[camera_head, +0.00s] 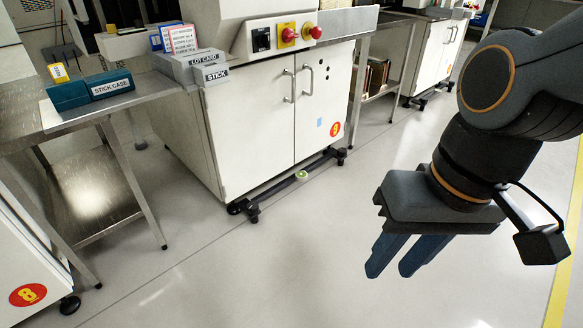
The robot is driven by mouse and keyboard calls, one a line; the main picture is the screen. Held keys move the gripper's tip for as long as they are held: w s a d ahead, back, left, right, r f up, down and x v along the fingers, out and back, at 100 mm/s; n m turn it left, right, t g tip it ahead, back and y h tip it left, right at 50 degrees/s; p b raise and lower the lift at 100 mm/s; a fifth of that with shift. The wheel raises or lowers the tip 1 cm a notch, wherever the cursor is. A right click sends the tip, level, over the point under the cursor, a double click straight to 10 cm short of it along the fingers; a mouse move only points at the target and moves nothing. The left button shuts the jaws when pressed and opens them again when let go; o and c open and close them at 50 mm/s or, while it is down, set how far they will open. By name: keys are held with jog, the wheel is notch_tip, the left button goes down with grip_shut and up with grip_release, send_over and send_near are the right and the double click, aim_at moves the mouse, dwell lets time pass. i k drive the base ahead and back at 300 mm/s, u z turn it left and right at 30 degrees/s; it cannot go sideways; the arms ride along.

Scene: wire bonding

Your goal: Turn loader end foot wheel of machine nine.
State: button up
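Machine nine is the white cabinet (250,130) in the middle, with a round red and yellow sticker (335,129) low on its right door. A dark bar runs along the floor at its front. Black feet stand at the bar's left end (246,208) and right end (340,155). A small pale green round piece (301,175) sits midway along the bar. I cannot tell which of these is the loader end foot wheel. My gripper (389,270) is at the right, pointing down above the floor, well apart from the machine. Its two blue fingers are apart with nothing between them.
A steel table (105,104) with a stick case (92,90) stands left of the machine. Another machine with an "8" sticker (28,295) is at the lower left. A shelf (375,85) and another white machine (435,55) stand behind right. The front floor (250,275) is clear.

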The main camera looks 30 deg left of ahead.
aim_at(253, 206)
jog(key=u, duration=0.55)
jog(key=i, duration=0.8)
jog(key=u, duration=0.7)
